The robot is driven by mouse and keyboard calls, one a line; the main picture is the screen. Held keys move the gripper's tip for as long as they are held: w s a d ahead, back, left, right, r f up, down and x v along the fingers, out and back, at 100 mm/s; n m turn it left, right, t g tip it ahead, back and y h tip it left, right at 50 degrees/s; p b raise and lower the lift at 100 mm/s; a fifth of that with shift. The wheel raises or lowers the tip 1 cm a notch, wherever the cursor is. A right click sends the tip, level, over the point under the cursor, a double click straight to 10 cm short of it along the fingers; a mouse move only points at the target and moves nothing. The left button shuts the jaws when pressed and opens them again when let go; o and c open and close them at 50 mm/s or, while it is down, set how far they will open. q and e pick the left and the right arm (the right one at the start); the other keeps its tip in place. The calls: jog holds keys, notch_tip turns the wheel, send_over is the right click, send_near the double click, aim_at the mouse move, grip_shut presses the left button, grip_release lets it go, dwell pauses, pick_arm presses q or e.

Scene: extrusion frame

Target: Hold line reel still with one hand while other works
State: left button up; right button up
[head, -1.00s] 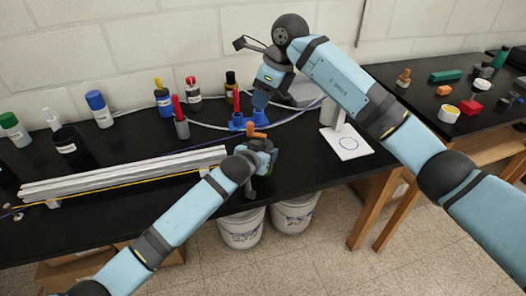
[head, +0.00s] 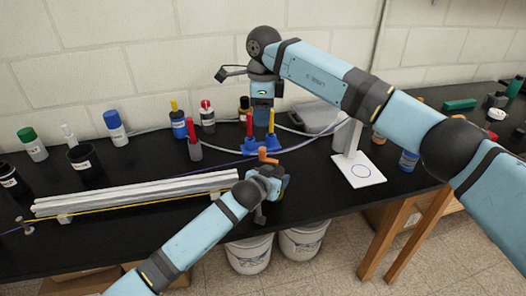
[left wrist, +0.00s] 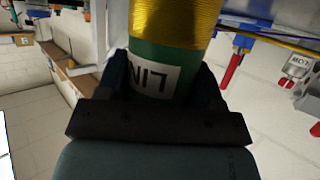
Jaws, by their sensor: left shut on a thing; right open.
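In the left wrist view my left gripper (left wrist: 160,85) is shut on the line reel (left wrist: 150,55), a green body with yellow line wound on it and a partly hidden "LIN" label. In the head view the left gripper (head: 270,180) is at the bench's front edge and mostly hides the reel. Yellow line (head: 150,201) runs along the bench in front of the pale extrusion bars (head: 140,193). My right gripper (head: 262,105) is open above a blue holder (head: 260,145), beside a red-handled tool (head: 249,124) and a yellow-handled tool (head: 271,122) standing in it.
An orange piece (head: 266,155) shows just behind my left gripper. Several bottles (head: 116,128) and a black cup (head: 84,160) stand at the back left. A white stand (head: 360,172) is at right. Two white buckets (head: 250,254) are below the bench.

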aim_at(263, 148)
notch_tip(263, 148, down, 12)
jog(key=shift+w+r, duration=0.1)
jog(key=shift+r, duration=0.05)
dwell(0.4)
grip_shut()
